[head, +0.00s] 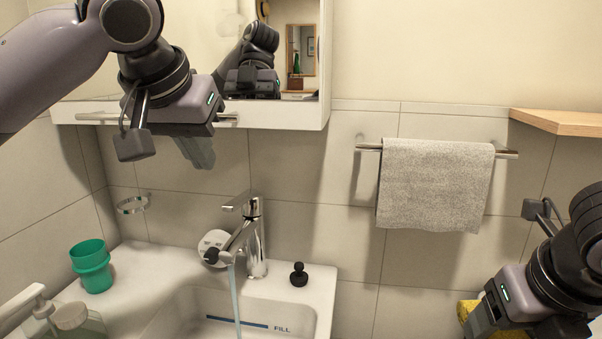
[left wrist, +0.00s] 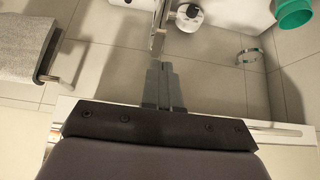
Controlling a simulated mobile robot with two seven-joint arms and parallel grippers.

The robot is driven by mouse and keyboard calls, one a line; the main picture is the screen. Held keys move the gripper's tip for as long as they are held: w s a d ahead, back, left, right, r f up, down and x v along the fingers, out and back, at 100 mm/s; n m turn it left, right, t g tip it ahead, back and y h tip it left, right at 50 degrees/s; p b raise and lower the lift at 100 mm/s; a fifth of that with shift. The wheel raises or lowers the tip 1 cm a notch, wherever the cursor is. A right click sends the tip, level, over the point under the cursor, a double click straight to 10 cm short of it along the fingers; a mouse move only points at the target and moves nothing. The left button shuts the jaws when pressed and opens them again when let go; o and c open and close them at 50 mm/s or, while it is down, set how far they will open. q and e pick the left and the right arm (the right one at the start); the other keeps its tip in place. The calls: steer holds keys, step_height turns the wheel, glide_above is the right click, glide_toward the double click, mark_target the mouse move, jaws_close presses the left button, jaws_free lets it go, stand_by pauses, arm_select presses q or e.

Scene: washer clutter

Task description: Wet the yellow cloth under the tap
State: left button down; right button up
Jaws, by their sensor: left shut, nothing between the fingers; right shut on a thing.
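The tap (head: 254,238) stands at the back of the basin, and a thin blue stream of water (head: 235,295) falls from its spout. It also shows in the left wrist view (left wrist: 158,38). My left gripper (head: 203,158) is shut and empty, above and left of the tap; its fingers (left wrist: 163,88) are together in the left wrist view. My right gripper (head: 474,328) is at the lower right, well away from the tap, shut on the yellow cloth (head: 465,309). Only part of the cloth shows; the gripper and frame edge hide the rest.
The white basin (head: 318,285) has a black stopper (head: 299,274) on its rim. A green cup (head: 92,266) and a soap bottle (head: 72,318) stand at left. A grey towel (head: 435,185) hangs on a rail. A mirror cabinet (head: 290,118) and a wooden shelf (head: 560,122) jut out above.

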mark_target(230, 204)
arm_select(q)
steer(key=x, duration=0.9)
steer(key=shift+w+f, duration=0.1)
steer(key=shift+f, duration=0.2)
arm_select(e)
steer(key=shift+s, duration=0.15)
arm_select(q)
steer(key=f+t+b, duration=0.1)
steer(key=b, duration=0.1)
steer(key=s+f+b, duration=0.1)
steer(key=b, duration=0.1)
steer(key=shift+s+a+f+t+b, duration=0.2)
steer(key=shift+f+t+b, duration=0.1)
steer(key=shift+f+t, duration=0.1)
arm_select(e)
step_height(230, 204, down, 4)
steer(key=shift+f, duration=0.25)
arm_select(q)
steer(key=shift+s+f+b, duration=0.1)
steer(key=shift+s+b, duration=0.05)
steer(key=shift+b, duration=0.2)
arm_select(e)
steer(key=shift+f, duration=0.35)
arm_select(q)
steer(key=shift+t, duration=0.3)
arm_select(e)
steer(key=shift+r, duration=0.15)
